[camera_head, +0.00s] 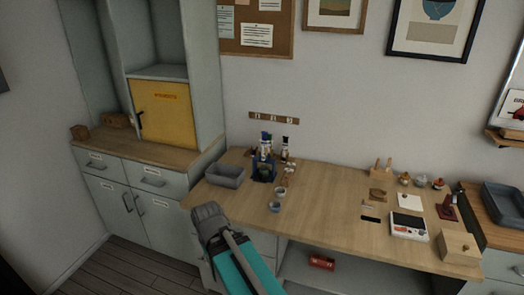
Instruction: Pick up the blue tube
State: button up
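A dark blue stand (263,173) is on the wooden worktop near the wall. A cluster of small upright items with blue and white parts (266,143) rises at it. A blue tube may be among them, but they are too small and overlapping to single one out. A small blue-grey cup (275,207) sits nearer the front edge, with a paler cup just behind it. My arm, teal with a grey joint, rises from the bottom edge in front of the worktop, left of the stand. No gripper fingers show.
A grey bin (225,175) stands left of the stand. A white-topped device (408,225), a wooden box (459,247) and several small items occupy the right of the worktop (325,208). Its middle is clear. A tall cabinet with a yellow door (163,115) stands left.

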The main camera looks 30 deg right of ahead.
aim_at(264, 144)
jog(key=z, duration=0.1)
jog(key=i, duration=0.95)
jog(key=u, duration=0.1)
